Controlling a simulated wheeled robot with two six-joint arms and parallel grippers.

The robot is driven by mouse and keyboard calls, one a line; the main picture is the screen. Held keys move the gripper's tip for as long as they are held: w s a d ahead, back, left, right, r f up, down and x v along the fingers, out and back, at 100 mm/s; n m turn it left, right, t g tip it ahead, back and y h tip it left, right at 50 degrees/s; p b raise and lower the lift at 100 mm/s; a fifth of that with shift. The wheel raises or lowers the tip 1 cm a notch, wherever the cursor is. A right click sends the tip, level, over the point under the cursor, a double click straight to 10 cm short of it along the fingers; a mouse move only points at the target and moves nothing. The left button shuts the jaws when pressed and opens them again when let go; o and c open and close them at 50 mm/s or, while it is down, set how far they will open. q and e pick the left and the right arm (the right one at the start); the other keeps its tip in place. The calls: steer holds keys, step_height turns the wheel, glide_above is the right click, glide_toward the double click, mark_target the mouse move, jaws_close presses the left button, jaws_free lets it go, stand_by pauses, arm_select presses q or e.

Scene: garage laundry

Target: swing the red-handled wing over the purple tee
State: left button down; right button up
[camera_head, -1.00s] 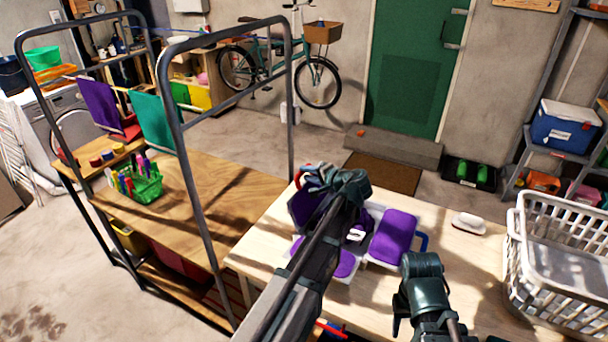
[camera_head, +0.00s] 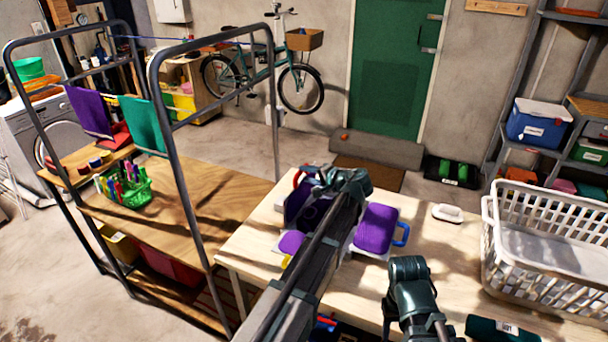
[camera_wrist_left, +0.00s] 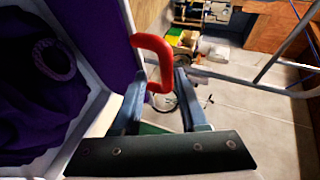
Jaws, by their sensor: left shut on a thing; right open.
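The folding board lies on the pale table, largely hidden behind my left arm. The purple tee (camera_head: 376,228) lies on it, showing on the right wing, at the lower left and on a raised part at the back left. The red-handled wing is tilted up, with its red handle (camera_head: 297,178) at the upper left. In the left wrist view the red handle (camera_wrist_left: 150,42) is between my left gripper's fingers (camera_wrist_left: 168,92), which are shut on it, with purple cloth beside it. My right gripper (camera_head: 392,312) is open and empty, low and right of the board.
A blue handle (camera_head: 402,233) sticks out from the board's right side, and a yellow one (camera_head: 286,262) is at the lower left. A white brush (camera_head: 447,212) and a white laundry basket (camera_head: 550,262) stand to the right on the table. A metal rack frame (camera_head: 165,130) rises at the left.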

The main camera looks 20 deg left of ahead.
arm_select(q)
steer(key=shift+s+d+f+m+y+b, duration=0.1)
steer(key=shift+d+f+y+b, duration=0.5)
steer(key=shift+b, duration=0.5)
steer(key=shift+s+d+f+m+y+b, duration=0.15)
steer(key=shift+d+f+b, duration=0.25)
steer(key=shift+d+b, duration=0.55)
steer(key=shift+d+f+m+y+b, duration=0.1)
steer(key=shift+d+f+y+b, duration=0.4)
steer(key=shift+b, duration=0.75)
steer(key=c, duration=1.1)
jaws_free()
steer(key=shift+w, duration=0.1)
steer(key=shift+c, duration=0.2)
steer(key=shift+o, duration=0.5)
steer(key=shift+w, duration=0.1)
